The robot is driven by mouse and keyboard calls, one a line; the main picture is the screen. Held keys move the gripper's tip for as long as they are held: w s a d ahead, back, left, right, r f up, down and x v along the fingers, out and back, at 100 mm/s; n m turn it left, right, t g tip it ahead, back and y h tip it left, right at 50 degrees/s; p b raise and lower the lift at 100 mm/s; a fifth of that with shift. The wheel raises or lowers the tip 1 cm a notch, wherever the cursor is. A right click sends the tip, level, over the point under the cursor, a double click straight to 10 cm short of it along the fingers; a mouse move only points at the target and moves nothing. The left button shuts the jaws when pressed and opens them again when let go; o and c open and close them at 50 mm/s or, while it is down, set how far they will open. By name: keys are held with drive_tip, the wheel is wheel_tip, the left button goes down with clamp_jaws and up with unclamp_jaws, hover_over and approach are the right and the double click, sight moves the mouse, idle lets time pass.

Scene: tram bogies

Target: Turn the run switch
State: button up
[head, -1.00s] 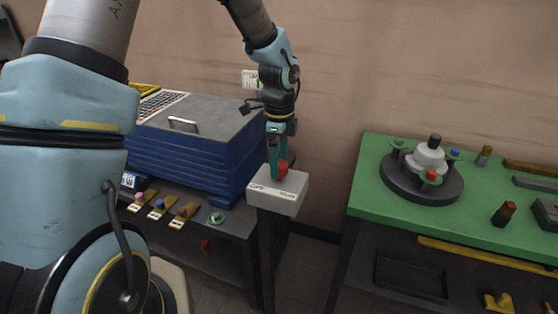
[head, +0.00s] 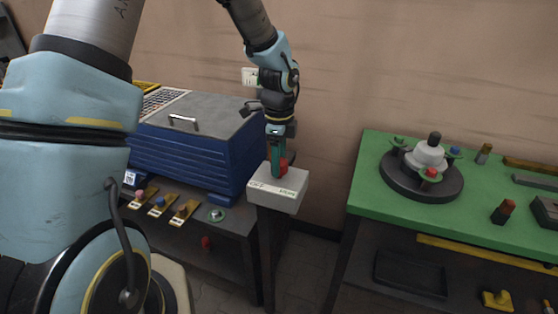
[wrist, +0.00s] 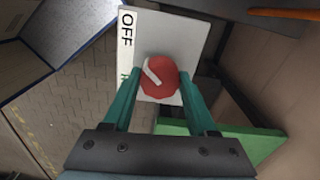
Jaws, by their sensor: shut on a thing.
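The run switch is a red round knob (head: 284,166) with a white pointer line, on top of a light grey box (head: 288,200) on a post. In the wrist view the knob (wrist: 163,84) sits between the teal fingers of my gripper (wrist: 160,95), and its line slants toward the upper left. The gripper (head: 278,172) points down and is shut on the knob. The box's label strip reads OFF (wrist: 127,30); the other word is mostly hidden by a finger in the wrist view.
A blue cabinet (head: 190,160) with a grey lid stands close left of the box. A green table (head: 375,195) stands to the right, with a round dark fixture (head: 400,185) on it. The wall (head: 400,70) is behind.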

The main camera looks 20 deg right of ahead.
drive_tip(key=c, duration=0.3)
drive_tip(key=shift+c, duration=0.2)
